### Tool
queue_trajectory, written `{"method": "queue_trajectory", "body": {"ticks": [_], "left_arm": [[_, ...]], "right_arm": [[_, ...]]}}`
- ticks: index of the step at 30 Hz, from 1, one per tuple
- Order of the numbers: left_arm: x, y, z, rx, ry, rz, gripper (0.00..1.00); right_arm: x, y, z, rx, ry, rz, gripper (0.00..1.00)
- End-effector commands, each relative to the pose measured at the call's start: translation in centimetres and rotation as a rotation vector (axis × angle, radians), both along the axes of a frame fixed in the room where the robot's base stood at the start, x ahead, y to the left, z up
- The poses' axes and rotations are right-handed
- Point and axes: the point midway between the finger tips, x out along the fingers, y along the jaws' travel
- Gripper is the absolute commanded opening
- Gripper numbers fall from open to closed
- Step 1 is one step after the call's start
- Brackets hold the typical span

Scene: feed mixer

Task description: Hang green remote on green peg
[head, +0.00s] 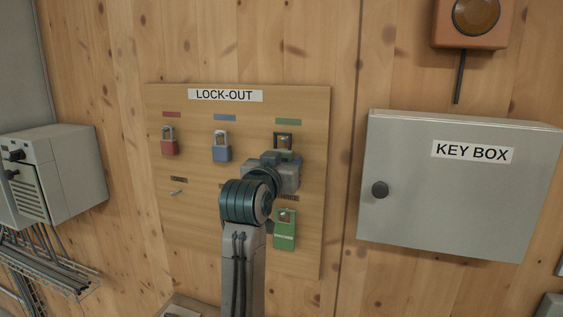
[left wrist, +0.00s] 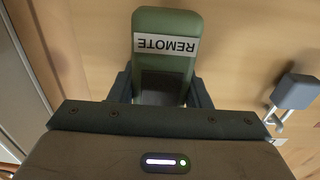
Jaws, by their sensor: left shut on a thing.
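My left gripper (head: 285,172) is in front of the right part of the LOCK-OUT board (head: 235,260), below the green strip (head: 289,122). In the left wrist view the gripper (left wrist: 160,92) is shut on the green remote (left wrist: 165,22), which carries a white REMOTE label. In the head view a dark loop with a green edge (head: 284,142) shows just above the gripper, at the place under the green strip. It looks like the remote's top end; the gripper hides the rest. I cannot make out the green peg, or whether the loop is around it.
A red padlock (head: 169,146) and a blue padlock (head: 222,152) hang to the left. A green tag (head: 284,235) hangs below the gripper, and a small hook (head: 176,192) is at lower left. The key box (head: 450,195) stands out at right, a grey unit (head: 80,170) at left.

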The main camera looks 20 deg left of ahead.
Motion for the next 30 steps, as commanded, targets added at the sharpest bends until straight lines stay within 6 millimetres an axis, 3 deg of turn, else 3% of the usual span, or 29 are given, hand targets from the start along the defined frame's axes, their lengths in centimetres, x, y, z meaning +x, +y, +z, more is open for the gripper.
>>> {"method": "queue_trajectory", "body": {"ticks": [6,7,10,11,26,30], "left_arm": [[0.2,0.0,-0.3,0.001,0.008,0.0,0.18],[0.2,0.0,-0.3,0.001,0.008,0.0,0.47],[0.3,0.0,-0.3,0.001,0.009,0.0,0.67],[0.3,0.0,-0.3,0.001,0.009,-0.001,0.69],[0.2,-0.1,-0.4,0.0,0.009,-0.002,0.69],[-0.9,0.0,-0.6,0.0,0.006,-0.002,0.69]], "right_arm": [[0.0,-0.3,0.0,-0.003,0.0,0.001,0.4],[0.0,-0.3,0.0,-0.003,0.0,0.001,0.4],[0.0,-0.5,0.0,-0.005,0.0,0.001,0.4],[0.0,-0.6,0.0,-0.006,0.001,0.002,0.4],[0.0,-0.6,-0.1,-0.007,0.001,0.002,0.4],[-0.3,-0.5,-1.0,-0.005,0.003,0.001,0.4]]}}
